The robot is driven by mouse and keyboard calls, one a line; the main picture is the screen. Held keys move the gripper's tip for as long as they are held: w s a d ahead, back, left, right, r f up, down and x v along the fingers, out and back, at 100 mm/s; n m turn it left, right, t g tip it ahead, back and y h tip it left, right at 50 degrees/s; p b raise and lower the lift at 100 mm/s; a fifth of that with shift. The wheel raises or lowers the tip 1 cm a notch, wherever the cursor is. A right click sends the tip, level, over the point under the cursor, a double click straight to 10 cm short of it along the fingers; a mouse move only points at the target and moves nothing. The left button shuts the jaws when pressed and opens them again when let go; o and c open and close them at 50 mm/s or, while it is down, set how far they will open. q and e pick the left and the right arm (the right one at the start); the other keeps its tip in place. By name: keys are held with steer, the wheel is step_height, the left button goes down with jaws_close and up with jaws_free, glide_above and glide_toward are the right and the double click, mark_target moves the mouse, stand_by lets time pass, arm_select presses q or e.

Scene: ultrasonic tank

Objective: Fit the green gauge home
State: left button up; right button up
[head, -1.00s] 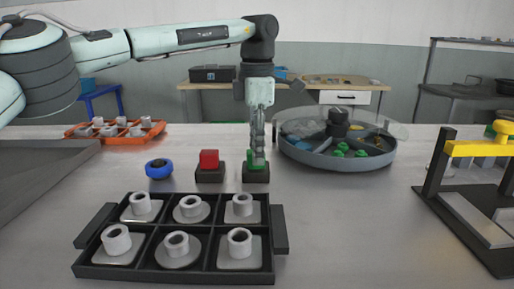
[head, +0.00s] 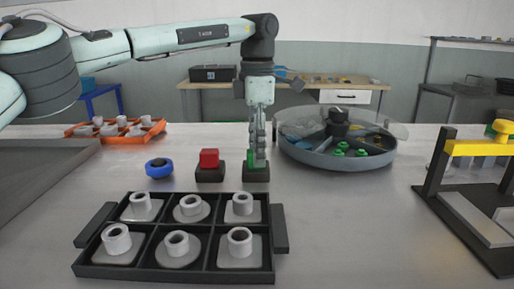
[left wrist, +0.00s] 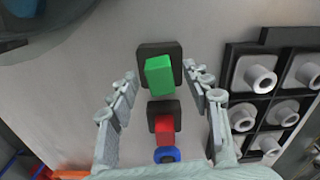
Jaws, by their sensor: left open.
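The green gauge (head: 250,163) is a green block at a small black base (head: 256,174), mostly hidden behind my left gripper in the head view. In the left wrist view the gauge (left wrist: 159,76) rises from the black base (left wrist: 146,53); whether it is fully seated I cannot tell. My left gripper (head: 259,163) is open and points down over it. In the left wrist view its fingers (left wrist: 160,73) stand on either side of the gauge, with visible gaps. My right gripper is not in view.
A red block (head: 209,158) on a similar base and a blue ring (head: 159,169) stand to the left. A black tray (head: 180,272) of grey collared parts lies in front. A round divided tray (head: 328,161) stands right, and a yellow-black frame (head: 478,149) is at far right.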

arm_select(q)
step_height(320, 180, up, 12)
stand_by(0.4)
steer(key=shift+f, duration=0.1)
